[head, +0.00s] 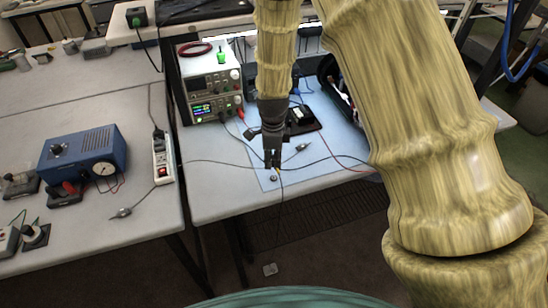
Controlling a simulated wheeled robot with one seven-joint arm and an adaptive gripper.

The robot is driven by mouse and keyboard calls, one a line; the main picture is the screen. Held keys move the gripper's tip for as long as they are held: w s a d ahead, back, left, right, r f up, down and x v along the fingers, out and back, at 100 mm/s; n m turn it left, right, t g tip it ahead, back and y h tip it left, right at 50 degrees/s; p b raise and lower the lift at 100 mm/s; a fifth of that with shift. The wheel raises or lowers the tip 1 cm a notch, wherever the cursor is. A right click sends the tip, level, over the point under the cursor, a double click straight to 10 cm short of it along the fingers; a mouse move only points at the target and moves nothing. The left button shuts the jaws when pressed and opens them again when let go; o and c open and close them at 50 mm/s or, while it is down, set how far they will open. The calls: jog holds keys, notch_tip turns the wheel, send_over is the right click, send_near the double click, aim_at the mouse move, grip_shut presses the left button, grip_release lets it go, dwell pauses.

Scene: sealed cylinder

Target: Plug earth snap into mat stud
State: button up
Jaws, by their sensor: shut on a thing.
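My gripper (272,164) points down over the front of the pale blue mat (322,164) on the right-hand bench. It is shut on the earth snap (279,170), of which only a small yellowish bit shows between and beside the fingertips. A thin dark cord hangs from there over the bench's front edge toward the floor. The mat stud (273,179) looks like a small dark round spot near the mat's front left corner, just below the fingertips in the picture. I cannot tell the gap between snap and stud.
Stacked power supplies (212,88) stand at the bench's back left. A dark tray-like device (302,120) sits behind the gripper, and cables cross the mat. The left bench holds a blue meter box (84,157) and a power strip (162,158). My arm hides the bench's right side.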

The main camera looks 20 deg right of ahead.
aim_at(273, 178)
jog(key=shift+s+f+b, duration=0.4)
jog(key=shift+s+f, duration=0.1)
jog(key=shift+f, duration=0.2)
jog(key=shift+w+f+b, duration=0.15)
jog(key=shift+f+b, duration=0.35)
jog(key=shift+f, duration=0.05)
jog(key=shift+w+f+b, duration=0.15)
jog(key=shift+f+b, duration=0.3)
jog(key=shift+f, duration=0.1)
jog(key=shift+s+f+b, duration=0.2)
jog(key=shift+f+b, duration=0.2)
jog(key=shift+f, duration=0.1)
jog(key=shift+w+f, duration=0.1)
jog(key=shift+a+p, duration=0.1)
jog(key=shift+p, duration=0.55)
dwell(0.5)
jog(key=shift+f, duration=0.55)
dwell(0.6)
